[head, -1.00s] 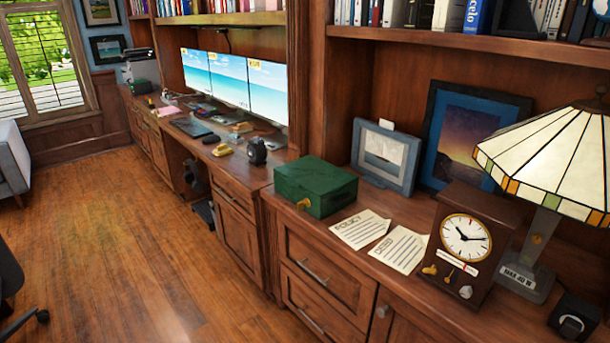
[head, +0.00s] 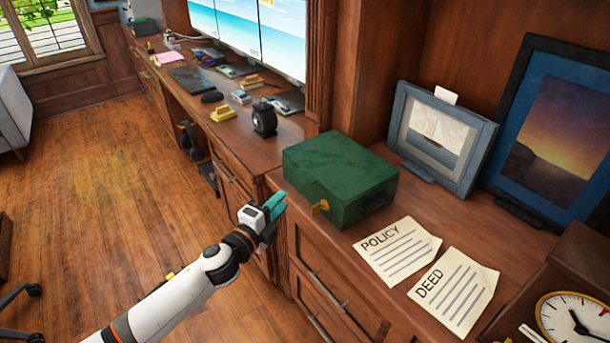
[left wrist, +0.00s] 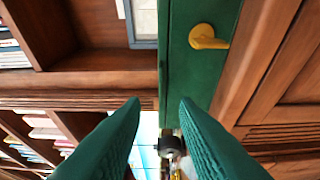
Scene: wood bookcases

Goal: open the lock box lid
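The green lock box (head: 338,176) stands shut on the wooden cabinet top, near its left front corner. A yellow key (head: 320,207) sticks out of its front face. My left gripper (head: 275,205) is just left of the box's front, beside the key, apart from it and empty. In the left wrist view the box (left wrist: 191,75) fills the upper middle with the yellow key (left wrist: 207,37) on it. The left gripper's teal fingers (left wrist: 160,112) are spread apart there with nothing between them. My right gripper is not in view.
Two papers, the policy (head: 396,250) and the deed (head: 453,290), lie right of the box. A small grey frame (head: 441,137) and a larger dark frame (head: 552,125) stand behind. A clock (head: 575,318) is at lower right. Floor (head: 110,230) at left is clear.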

